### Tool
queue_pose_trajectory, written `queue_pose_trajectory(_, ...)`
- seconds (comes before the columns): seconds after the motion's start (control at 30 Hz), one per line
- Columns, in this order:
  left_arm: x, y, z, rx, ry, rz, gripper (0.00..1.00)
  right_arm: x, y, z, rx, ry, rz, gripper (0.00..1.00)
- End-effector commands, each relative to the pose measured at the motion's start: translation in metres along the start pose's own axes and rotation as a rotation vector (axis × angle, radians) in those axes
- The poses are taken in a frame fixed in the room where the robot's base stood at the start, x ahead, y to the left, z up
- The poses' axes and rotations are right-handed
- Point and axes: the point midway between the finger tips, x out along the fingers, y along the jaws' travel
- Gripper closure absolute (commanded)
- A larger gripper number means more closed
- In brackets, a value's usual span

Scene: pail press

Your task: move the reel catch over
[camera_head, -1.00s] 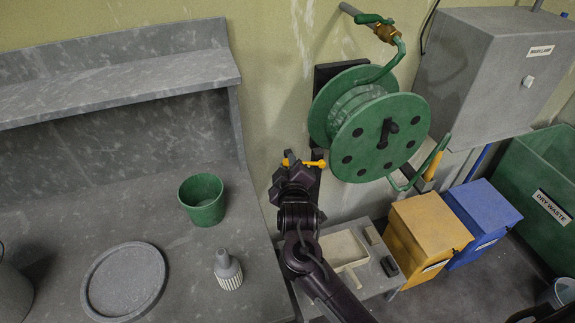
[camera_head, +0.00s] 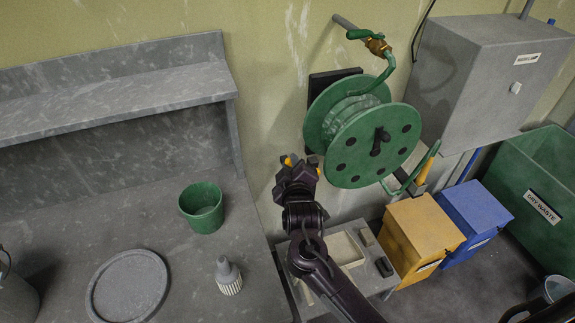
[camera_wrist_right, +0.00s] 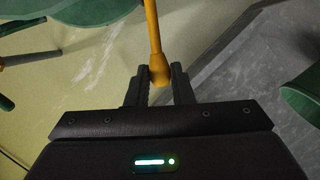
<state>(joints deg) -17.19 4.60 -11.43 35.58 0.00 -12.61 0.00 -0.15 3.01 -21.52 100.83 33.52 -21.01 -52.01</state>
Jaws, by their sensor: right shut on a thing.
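The reel catch is a yellow lever with a rounded knob (camera_wrist_right: 158,72), seen in the right wrist view. My right gripper (camera_wrist_right: 158,88) is shut on the knob, with one finger on each side. In the head view my right gripper (camera_head: 298,168) is just left of the green hose reel (camera_head: 372,148). Only a small yellow bit of the catch (camera_head: 288,161) shows there; the gripper hides most of it. The reel is on the wall, with a black crank on its face. My left gripper is not in view.
A grey counter at left holds a green pail (camera_head: 202,207), a round grey tray (camera_head: 128,287) and a ribbed nozzle (camera_head: 228,275). Below the reel are a low bench (camera_head: 385,268), a yellow bin (camera_head: 422,235) and a blue bin (camera_head: 474,212). A grey box (camera_head: 485,75) hangs right of the reel.

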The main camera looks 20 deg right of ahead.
Motion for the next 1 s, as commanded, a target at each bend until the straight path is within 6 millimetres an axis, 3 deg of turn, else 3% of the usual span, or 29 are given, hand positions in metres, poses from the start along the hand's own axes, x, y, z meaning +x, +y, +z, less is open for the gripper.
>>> queue_pose_trajectory(0.2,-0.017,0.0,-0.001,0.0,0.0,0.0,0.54,-0.001,0.017,-0.001,-0.002,-0.003,0.002,0.92)
queue_pose_trajectory(0.63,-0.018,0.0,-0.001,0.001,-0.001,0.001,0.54,0.0,0.019,0.001,-0.001,-0.002,0.002,0.92)
queue_pose_trajectory(1.0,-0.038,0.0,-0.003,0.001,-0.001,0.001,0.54,0.002,0.043,0.005,-0.003,-0.003,0.003,0.92)
